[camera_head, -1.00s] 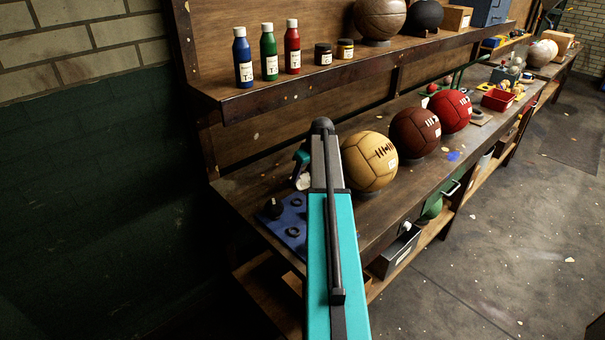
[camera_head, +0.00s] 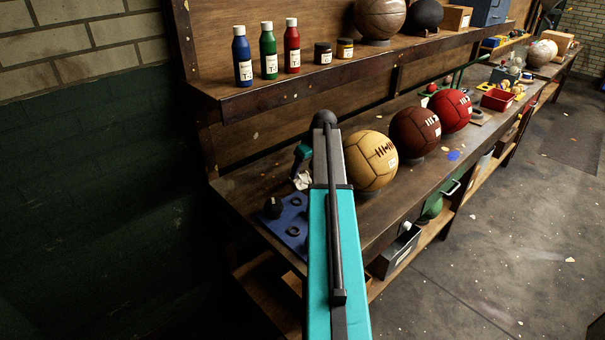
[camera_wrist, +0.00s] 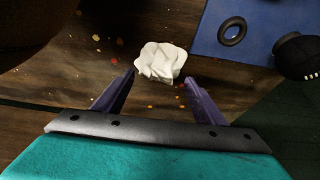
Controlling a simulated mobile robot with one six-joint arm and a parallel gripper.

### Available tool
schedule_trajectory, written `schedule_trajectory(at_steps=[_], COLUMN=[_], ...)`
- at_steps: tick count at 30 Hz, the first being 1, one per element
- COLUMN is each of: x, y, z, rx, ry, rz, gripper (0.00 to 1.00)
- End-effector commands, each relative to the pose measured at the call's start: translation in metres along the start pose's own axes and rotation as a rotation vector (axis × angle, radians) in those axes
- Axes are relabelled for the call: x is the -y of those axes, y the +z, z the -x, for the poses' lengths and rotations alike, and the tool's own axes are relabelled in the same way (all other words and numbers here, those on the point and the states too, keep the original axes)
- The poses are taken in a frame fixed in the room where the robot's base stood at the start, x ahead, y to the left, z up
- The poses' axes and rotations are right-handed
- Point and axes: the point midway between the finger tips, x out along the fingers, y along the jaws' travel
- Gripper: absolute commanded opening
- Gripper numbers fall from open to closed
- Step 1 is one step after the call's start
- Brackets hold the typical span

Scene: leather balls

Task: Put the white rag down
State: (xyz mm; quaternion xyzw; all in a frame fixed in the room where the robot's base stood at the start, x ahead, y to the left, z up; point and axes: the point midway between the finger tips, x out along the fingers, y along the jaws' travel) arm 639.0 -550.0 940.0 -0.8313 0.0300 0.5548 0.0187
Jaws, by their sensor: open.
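The white rag (camera_wrist: 160,61) is a crumpled lump on the brown wooden bench, ahead of and between my fingertips in the wrist view. My gripper (camera_wrist: 156,82) is open, its two dark fingers apart with nothing clasped between them. In the head view the rag (camera_head: 303,181) shows as a small pale patch left of my arm, below the teal part of my gripper (camera_head: 301,158). My arm hides part of the bench around it.
A blue mat (camera_head: 291,219) with dark rings and a black round object (camera_head: 272,208) lies left of my arm. A tan ball (camera_head: 370,161), a brown ball (camera_head: 415,131) and a red ball (camera_head: 451,110) stand to the right. A shelf (camera_head: 350,65) with bottles runs above.

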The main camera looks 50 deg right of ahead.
Motion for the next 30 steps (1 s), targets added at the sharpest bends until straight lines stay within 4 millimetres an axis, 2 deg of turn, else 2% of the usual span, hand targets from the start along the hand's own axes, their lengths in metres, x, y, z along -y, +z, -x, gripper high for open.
schedule_trajectory(at_steps=[18, 24, 30], x=[-0.001, -0.001, -0.001], y=[0.001, 0.000, 0.001], z=[0.076, 0.090, 0.094], rx=[-0.001, -0.001, 0.000], ry=[0.001, 0.001, 0.000], rz=[-0.001, -0.001, -0.001], gripper=[0.64, 0.64, 0.64])
